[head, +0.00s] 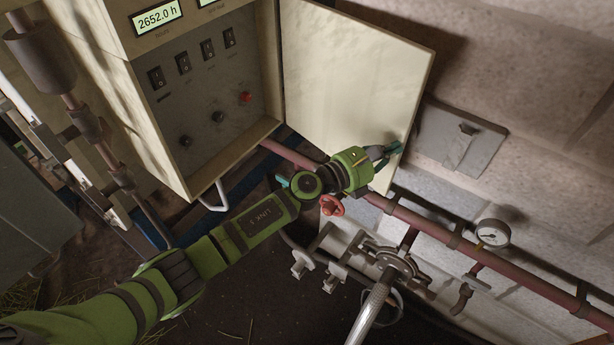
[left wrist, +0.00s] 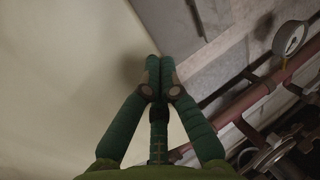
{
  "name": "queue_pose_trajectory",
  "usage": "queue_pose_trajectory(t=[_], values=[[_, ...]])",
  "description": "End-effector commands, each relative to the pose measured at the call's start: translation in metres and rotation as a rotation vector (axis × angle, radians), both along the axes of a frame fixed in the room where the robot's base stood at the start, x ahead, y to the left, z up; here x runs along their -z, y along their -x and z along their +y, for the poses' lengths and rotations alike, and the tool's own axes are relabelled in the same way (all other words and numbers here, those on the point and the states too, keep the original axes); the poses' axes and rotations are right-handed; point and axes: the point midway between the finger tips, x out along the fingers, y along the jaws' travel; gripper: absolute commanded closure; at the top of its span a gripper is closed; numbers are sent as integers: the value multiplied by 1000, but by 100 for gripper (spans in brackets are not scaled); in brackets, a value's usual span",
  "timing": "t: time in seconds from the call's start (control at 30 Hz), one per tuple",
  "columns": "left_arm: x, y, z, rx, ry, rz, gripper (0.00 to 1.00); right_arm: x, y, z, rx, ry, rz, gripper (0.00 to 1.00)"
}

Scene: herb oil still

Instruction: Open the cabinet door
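The cream cabinet door (head: 350,75) stands swung wide open to the right of the cabinet (head: 185,160), showing the switch panel inside. In the left wrist view the door (left wrist: 65,75) fills the left side. My left gripper (head: 393,148) is at the door's lower free edge. In the left wrist view its green fingers (left wrist: 160,68) are together, shut, with the tips over the line of the door edge. I cannot tell whether the edge lies between the tips or they only touch or overlap it. My right gripper is not in view.
A red pipe (head: 430,227) with a gauge (head: 493,233) runs along the wall below the door. A red valve handle (head: 332,205) sits just under my left wrist. A grey wall plate (head: 462,145) is right of the door.

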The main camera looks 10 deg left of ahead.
Motion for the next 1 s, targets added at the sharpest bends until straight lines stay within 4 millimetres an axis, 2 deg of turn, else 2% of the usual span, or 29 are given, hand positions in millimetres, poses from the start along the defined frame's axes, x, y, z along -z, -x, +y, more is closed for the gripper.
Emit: queue_pose_trajectory(t=[0.03, 0.37, 0.53, 0.67, 1.0], values=[[-6, -3, -1, -7, 6, -9, 100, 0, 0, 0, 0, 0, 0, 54], [-9, -4, 0, -9, 10, -13, 100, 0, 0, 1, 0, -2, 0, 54], [-10, 1, 9, -11, 8, -17, 100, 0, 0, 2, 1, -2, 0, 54], [-8, 16, 24, -7, 7, -16, 100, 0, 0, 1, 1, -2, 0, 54], [-3, 65, 78, -4, 6, -6, 100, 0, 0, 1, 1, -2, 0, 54]])
